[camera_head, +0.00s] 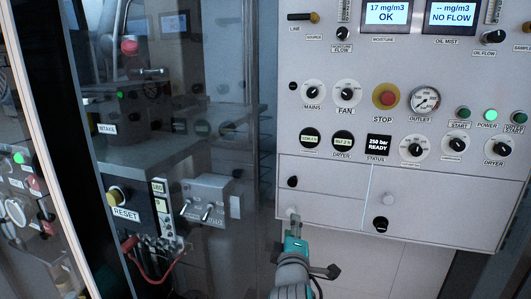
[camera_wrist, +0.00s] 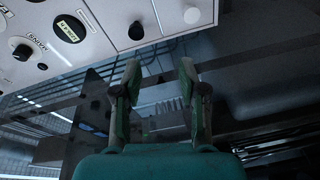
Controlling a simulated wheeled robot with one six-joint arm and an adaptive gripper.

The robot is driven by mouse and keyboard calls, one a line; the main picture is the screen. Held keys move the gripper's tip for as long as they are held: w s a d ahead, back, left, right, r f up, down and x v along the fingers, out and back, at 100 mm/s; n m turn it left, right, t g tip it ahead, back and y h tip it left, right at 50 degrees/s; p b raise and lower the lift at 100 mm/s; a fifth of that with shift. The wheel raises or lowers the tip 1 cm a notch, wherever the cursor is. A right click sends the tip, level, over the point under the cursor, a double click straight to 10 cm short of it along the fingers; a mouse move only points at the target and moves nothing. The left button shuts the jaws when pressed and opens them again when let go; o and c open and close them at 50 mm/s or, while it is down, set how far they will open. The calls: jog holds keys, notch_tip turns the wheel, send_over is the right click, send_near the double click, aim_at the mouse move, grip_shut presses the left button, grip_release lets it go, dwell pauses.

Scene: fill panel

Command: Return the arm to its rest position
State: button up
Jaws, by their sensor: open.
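My gripper (camera_head: 294,226) is at the bottom centre of the head view, in front of the lower left edge of the grey control panel (camera_head: 330,205). In the wrist view its two fingers (camera_wrist: 160,90) stand apart with nothing between them. The fingertips point toward the underside of the panel, and a dark space with bars lies beyond them. In the head view my arm reaches up from the bottom edge. The fingertips are small there, and I cannot tell whether they touch the panel.
The panel carries several knobs, a red STOP button (camera_head: 386,97), a gauge (camera_head: 425,99) and lit displays. Left of it are glass, a grey box with levers (camera_head: 208,203) and a RESET unit (camera_head: 128,205) with a red cable. Black knobs (camera_wrist: 136,31) sit close to the fingers in the wrist view.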

jog(key=s+d+f+m+g+y, duration=0.15)
jog(key=s+d+f, duration=0.25)
jog(key=s+f, duration=0.85)
jog(key=s+d+f+m+y, duration=0.1)
jog(key=s+d+f+m, duration=0.25)
jog(key=s+f, duration=0.9)
jog(key=s+d+r+m, duration=0.1)
jog(key=s+m, duration=0.2)
jog(key=s, duration=0.7)
jog(key=s+d+r+m+g, duration=0.1)
jog(key=s+d+m, duration=0.1)
jog(key=s, duration=0.8)
jog(key=s+d+r+m, duration=0.1)
jog(key=s+m, duration=0.3)
jog(key=s, duration=0.6)
jog(key=shift+s+d+h, duration=0.15)
jog(key=shift+s+h, duration=0.15)
jog(key=shift+h, duration=0.15)
